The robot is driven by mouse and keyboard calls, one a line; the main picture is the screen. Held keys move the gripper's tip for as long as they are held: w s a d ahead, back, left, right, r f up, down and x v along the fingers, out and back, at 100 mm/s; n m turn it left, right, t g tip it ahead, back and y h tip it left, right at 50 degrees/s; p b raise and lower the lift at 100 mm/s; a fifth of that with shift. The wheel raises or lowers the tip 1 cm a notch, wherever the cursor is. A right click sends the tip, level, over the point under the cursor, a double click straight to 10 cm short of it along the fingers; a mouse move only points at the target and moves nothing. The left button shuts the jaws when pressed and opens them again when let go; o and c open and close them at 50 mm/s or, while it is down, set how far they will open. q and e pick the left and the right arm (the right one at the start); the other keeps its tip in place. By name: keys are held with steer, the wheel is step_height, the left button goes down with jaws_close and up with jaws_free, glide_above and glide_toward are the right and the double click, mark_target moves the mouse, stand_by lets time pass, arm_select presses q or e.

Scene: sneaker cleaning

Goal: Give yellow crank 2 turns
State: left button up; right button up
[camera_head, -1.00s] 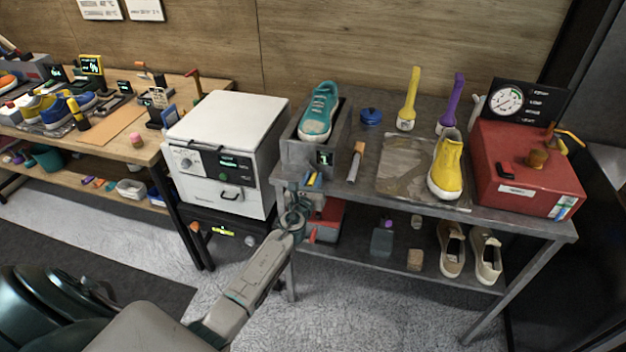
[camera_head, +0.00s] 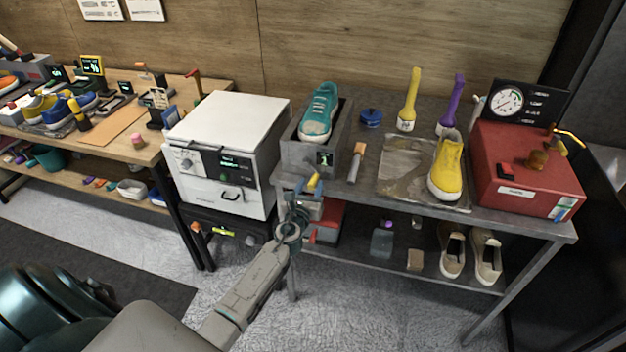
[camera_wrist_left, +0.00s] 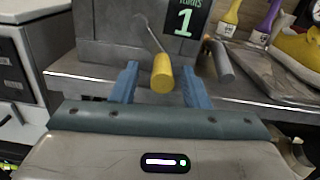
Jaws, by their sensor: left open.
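The yellow crank handle (camera_wrist_left: 162,74) sticks out toward me on a thin bent metal rod from the front of a grey box (camera_head: 297,155). In the head view the crank (camera_head: 313,180) is small and partly crowded by my gripper. A dark display (camera_wrist_left: 187,17) on the box reads turns 1. My left gripper (camera_wrist_left: 160,84) is open, with one blue finger on each side of the handle and a visible gap on both sides. In the head view my left gripper (camera_head: 313,188) is at the box's front, by the table edge. My right gripper is not in view.
A teal sneaker (camera_head: 320,112) sits in the box. A brush (camera_head: 356,162) with a wooden end lies right of it. A white machine (camera_head: 225,150) stands close on the left. The grey table (camera_head: 410,190) also holds a yellow sneaker (camera_head: 446,168) and a red machine (camera_head: 530,178).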

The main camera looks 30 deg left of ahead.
arm_select(q)
steer(key=v, duration=0.7)
steer(key=shift+r, duration=0.15)
steer(key=shift+s, duration=0.15)
